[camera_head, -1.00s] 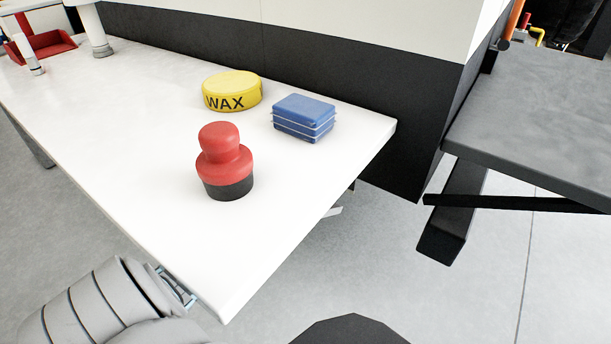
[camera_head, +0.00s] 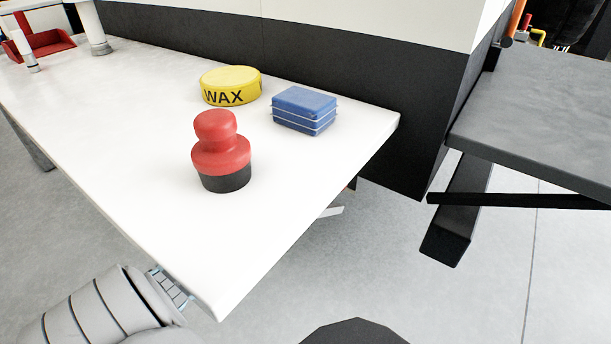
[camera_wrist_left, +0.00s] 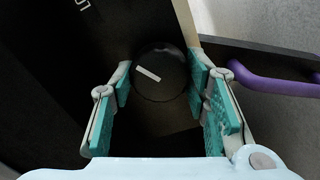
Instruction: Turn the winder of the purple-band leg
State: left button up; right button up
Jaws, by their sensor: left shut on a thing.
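The winder is a dark round knob (camera_wrist_left: 170,90) with a short white mark, tilted in the left wrist view. My left gripper (camera_wrist_left: 158,84) has its teal-padded fingers on both sides of the knob and is shut on it. A purple curved band (camera_wrist_left: 270,84) shows to the right, beside a dark bar. In the head view my left arm comes in at the lower left, and its fingers are hidden there by the arm and the table. The winder does not show in the head view. My right gripper is in neither view.
A white table (camera_head: 150,120) bears a red and black knobbed tool (camera_head: 221,155), a yellow wax tin (camera_head: 231,86) and a blue block (camera_head: 303,110). Its front edge is close to my left arm. A dark grey platform (camera_head: 545,120) stands at right, with open floor between.

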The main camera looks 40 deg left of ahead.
pick_arm(q)
jog(key=shift+n, duration=0.6)
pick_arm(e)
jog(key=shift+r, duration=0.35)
pick_arm(q)
jog(key=o, duration=1.2)
